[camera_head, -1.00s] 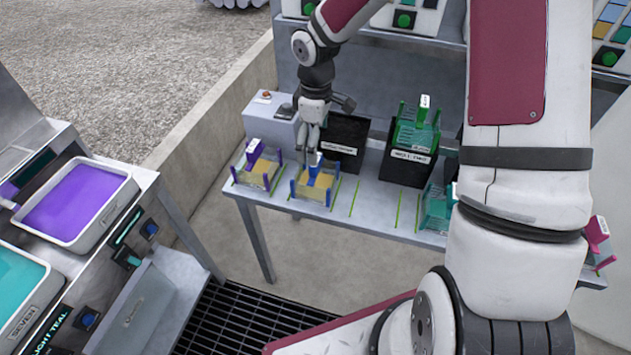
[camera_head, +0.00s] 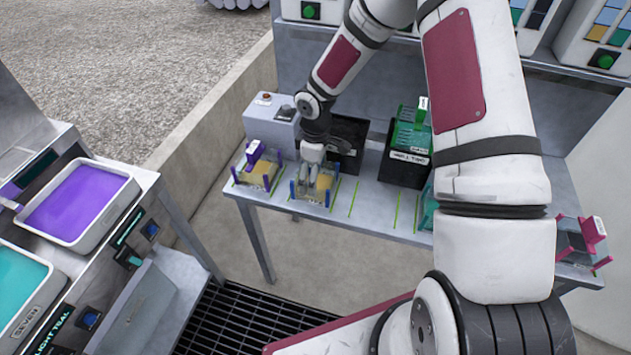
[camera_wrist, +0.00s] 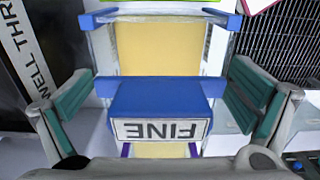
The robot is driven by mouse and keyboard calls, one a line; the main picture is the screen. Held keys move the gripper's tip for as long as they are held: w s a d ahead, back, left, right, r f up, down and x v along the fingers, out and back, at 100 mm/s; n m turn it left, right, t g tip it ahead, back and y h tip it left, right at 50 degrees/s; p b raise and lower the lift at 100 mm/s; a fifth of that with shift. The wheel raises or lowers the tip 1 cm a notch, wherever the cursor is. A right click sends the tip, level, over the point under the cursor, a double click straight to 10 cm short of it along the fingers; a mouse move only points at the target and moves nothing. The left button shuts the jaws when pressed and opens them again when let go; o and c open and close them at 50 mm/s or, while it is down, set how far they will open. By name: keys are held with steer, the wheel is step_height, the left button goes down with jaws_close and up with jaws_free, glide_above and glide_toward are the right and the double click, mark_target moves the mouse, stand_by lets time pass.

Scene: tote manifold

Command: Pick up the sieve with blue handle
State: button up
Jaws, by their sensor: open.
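The sieve with blue handle (camera_head: 324,186) stands on the metal table, with blue corner posts and a tan mesh. In the wrist view its blue handle (camera_wrist: 160,98) bears a white label reading "FINE", upside down. My gripper (camera_wrist: 158,105) is open, with one green-padded finger on each side of the handle. A gap shows between the handle and each pad. In the head view my gripper (camera_head: 308,180) is right over the sieve and hides its handle.
A purple-handled sieve (camera_head: 257,170) stands just left. A black bin (camera_head: 348,134) is behind, and another black bin (camera_head: 402,166) holds green sieves. A teal sieve and a pink-handled sieve (camera_head: 585,240) are farther right. A purple tray (camera_head: 80,203) is at left.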

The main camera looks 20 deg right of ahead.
steer(key=shift+c, duration=0.6)
steer(key=c, duration=1)
steer(key=shift+r, duration=0.1)
